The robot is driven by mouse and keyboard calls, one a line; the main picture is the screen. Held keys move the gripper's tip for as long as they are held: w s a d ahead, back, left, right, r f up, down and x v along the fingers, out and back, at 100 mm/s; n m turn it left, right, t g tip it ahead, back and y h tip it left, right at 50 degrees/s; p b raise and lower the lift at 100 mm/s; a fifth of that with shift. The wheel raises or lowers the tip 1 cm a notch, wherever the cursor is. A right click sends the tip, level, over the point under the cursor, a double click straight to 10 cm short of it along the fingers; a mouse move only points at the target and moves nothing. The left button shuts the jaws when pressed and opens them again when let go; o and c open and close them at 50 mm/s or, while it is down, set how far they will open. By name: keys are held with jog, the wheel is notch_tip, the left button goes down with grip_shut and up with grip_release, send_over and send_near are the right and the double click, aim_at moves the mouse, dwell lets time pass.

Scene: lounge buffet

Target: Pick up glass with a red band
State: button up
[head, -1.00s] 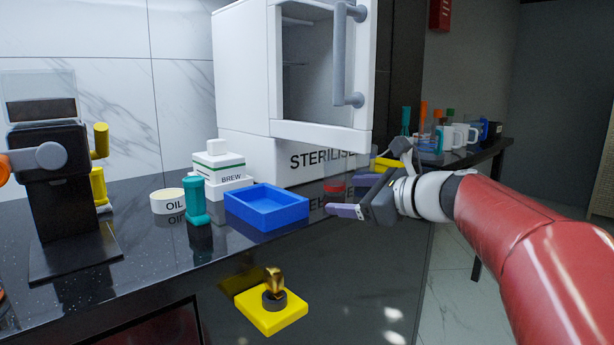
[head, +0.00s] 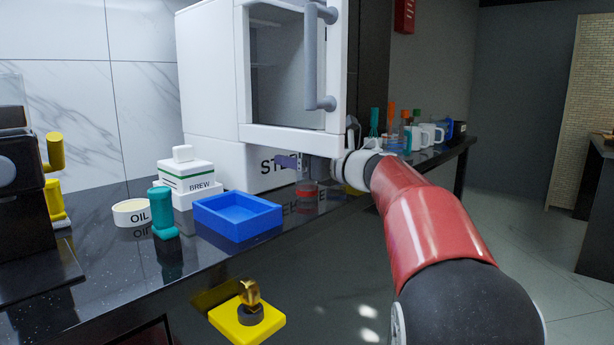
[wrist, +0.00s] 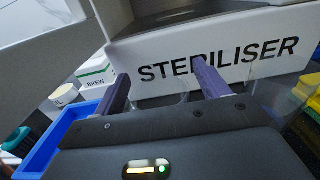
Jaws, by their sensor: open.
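The glass with a red band (head: 306,189) stands on the dark counter in front of the white steriliser, right of the blue tray. Its red band shows low on it, and its upper part is hidden or hard to make out against my gripper. My gripper (head: 291,162) is open at the glass's upper part, with its purple fingers towards the steriliser. In the wrist view the two fingers (wrist: 158,74) are apart, with the STERILISER lettering beyond.
The blue tray (head: 238,228) is left of the glass. The steriliser (head: 215,150) stands close behind, its door handle (head: 320,55) above my gripper. A teal cylinder (head: 162,212), an OIL tub (head: 131,213) and a BREW box (head: 187,172) stand further left. Mugs (head: 430,135) and bottles stand at the right.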

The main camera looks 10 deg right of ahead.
jog(key=shift+c, duration=0.4)
jog(key=c, duration=1.1)
jog(key=shift+r, duration=0.1)
